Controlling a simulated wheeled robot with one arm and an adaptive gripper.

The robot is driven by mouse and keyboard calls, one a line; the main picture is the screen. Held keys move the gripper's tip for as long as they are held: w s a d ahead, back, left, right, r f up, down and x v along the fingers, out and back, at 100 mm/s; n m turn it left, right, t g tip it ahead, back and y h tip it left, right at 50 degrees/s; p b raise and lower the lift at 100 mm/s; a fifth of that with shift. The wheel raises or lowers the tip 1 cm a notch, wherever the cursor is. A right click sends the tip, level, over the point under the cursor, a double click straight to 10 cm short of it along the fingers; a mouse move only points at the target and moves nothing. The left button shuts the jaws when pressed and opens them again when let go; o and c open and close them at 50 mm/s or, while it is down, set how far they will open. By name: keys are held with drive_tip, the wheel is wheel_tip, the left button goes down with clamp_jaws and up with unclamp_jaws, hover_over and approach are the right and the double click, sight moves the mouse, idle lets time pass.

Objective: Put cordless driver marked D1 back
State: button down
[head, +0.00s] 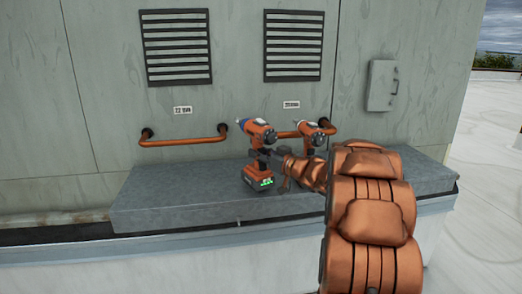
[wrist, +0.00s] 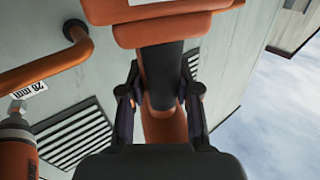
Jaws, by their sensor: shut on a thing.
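An orange and black cordless driver (head: 259,135) with a blue tip and green lights on its battery is upright near the middle of the ledge in the head view. My gripper (head: 272,156) is shut on its dark handle, reaching in from the right. In the wrist view my gripper (wrist: 160,98) has a finger on each side of the handle (wrist: 163,62), the battery toward the top. I cannot tell whether the battery touches the ledge. A second orange driver (head: 311,136) is at the right rail, partly hidden by my arm. No D1 mark is readable.
A grey ledge (head: 160,205) runs along the wall. Left rail (head: 185,141) and right rail (head: 290,134) are orange, each below a small label and a louvred vent. The wrist view shows a 28 mm label (wrist: 30,90). The ledge's left part is clear. A grey box (head: 382,85) hangs at right.

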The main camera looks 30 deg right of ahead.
drive_tip(key=shift+f, duration=0.8)
drive_tip(key=c, duration=0.8)
unclamp_jaws()
drive_tip(key=shift+f, duration=0.2)
drive_tip(key=shift+r, duration=0.1)
drive_tip(key=v, duration=1.2)
drive_tip(key=shift+s, duration=0.1)
